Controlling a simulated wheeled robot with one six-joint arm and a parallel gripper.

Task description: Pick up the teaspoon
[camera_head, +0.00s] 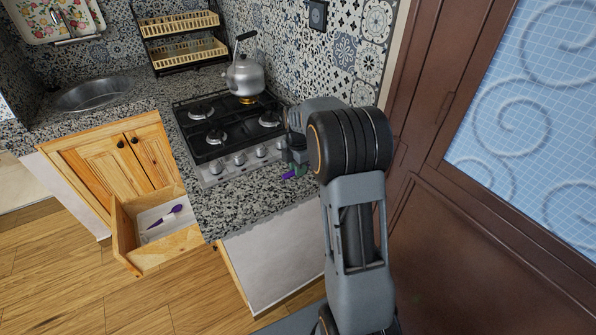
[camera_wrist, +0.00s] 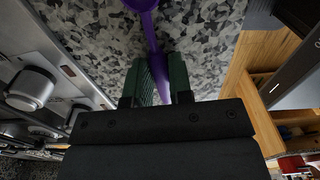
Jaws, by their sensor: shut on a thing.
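A purple teaspoon (camera_wrist: 152,35) runs between the green fingers of my gripper (camera_wrist: 157,72) in the wrist view. The fingers are shut on its handle, and part of its wider end shows at the top edge. In the head view my gripper (camera_head: 293,171) is low over the granite counter, right of the stove. A bit of the purple teaspoon (camera_head: 288,176) shows there, the rest hidden by my arm and gripper. I cannot tell whether it touches the counter.
An open wooden drawer (camera_head: 182,242) below the counter holds another purple utensil (camera_head: 164,217). The gas stove (camera_head: 213,125) with a metal kettle (camera_head: 245,76) stands left of my gripper. A brown door (camera_head: 445,215) stands on the right. The counter front (camera_head: 225,205) is clear.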

